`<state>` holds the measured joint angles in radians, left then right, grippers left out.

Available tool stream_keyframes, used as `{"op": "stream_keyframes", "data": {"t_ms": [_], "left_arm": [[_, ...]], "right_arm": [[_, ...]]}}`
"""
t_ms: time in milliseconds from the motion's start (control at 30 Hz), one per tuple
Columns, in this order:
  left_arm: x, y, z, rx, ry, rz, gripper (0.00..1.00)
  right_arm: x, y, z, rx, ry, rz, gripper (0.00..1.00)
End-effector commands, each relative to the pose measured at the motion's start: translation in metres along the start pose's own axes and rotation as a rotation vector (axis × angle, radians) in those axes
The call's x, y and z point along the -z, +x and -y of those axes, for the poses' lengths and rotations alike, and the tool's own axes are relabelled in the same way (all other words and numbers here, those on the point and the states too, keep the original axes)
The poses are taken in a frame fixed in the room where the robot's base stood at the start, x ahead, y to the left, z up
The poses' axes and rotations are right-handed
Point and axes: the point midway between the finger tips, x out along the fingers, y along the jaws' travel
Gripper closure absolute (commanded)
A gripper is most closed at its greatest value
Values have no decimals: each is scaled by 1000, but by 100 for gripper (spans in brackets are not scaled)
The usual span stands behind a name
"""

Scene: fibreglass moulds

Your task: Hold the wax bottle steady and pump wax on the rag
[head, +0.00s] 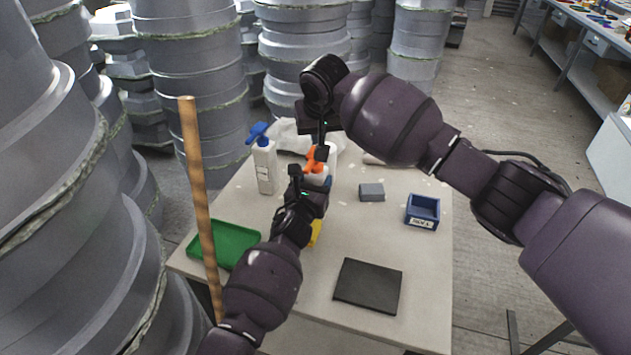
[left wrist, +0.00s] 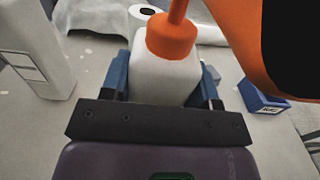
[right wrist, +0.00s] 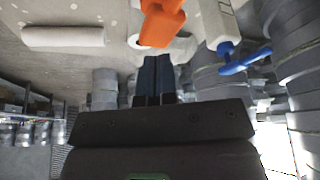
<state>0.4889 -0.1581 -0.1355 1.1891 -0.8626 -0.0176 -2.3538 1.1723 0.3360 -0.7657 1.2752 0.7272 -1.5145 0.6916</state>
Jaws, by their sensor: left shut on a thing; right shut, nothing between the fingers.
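The wax bottle (left wrist: 165,78) is white with an orange pump (left wrist: 172,38) and stands upright in the left wrist view. My left gripper (head: 314,180) is shut around its body, one blue finger on each side. In the head view the arms hide most of the bottle; its orange pump (head: 315,158) shows between the grippers. My right gripper (right wrist: 155,78) is shut and empty, its fingertips pointing at the orange pump head (right wrist: 162,24). I cannot tell whether they touch it. A crumpled white cloth (head: 289,136), possibly the rag, lies at the table's back.
A white bottle with a blue trigger (head: 265,168) stands left of the wax bottle. The table also holds a green tray (head: 235,243), grey block (head: 371,192), blue bin (head: 423,209) and black pad (head: 368,286). A wooden pole (head: 197,180) rises at left. Grey mould stacks (head: 200,80) crowd behind.

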Motion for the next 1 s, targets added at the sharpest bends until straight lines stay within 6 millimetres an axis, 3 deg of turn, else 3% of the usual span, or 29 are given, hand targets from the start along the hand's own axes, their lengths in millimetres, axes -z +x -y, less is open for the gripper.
{"op": "stream_keyframes", "data": {"t_ms": [1000], "left_arm": [[0, 0, 0, 0, 0, 0, 74]], "right_arm": [[-4, 9, 0, 0, 0, 0, 100]]}}
